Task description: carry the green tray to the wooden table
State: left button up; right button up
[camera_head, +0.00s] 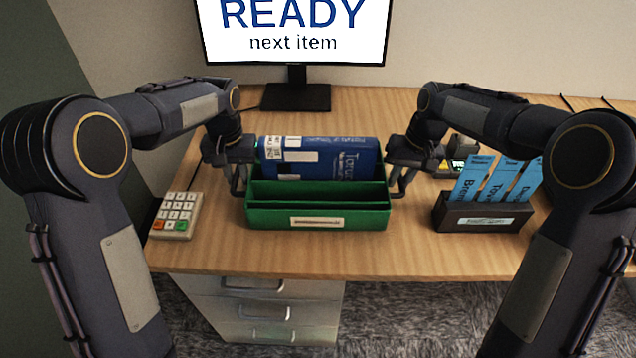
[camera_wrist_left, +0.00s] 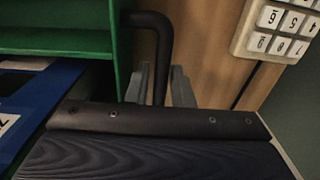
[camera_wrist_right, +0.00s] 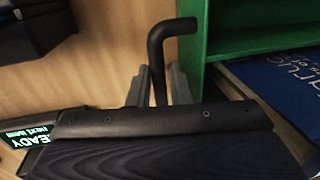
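The green tray (camera_head: 318,217) appears to rest on a wood-topped desk, in the middle. It has divided slots and a label on its front.
A keypad (camera_head: 175,214) lies left of the tray. A dark box (camera_head: 482,215) with blue cards (camera_head: 503,180) stands to the right, a small lit device (camera_head: 457,165) behind it. A monitor (camera_head: 292,88) stands at the back. Drawers (camera_head: 265,310) are under the desk's front edge.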

pick_arm(q)
jog(key=shift+f, duration=0.25)
pick_arm(e)
jog(key=shift+f, duration=0.2)
pick_arm(q)
grip_shut()
pick_arm(e)
grip_shut()
pick_arm(q)
jog(key=shift+r, duration=0.15)
pick_arm(e)
jog(key=shift+r, duration=0.2)
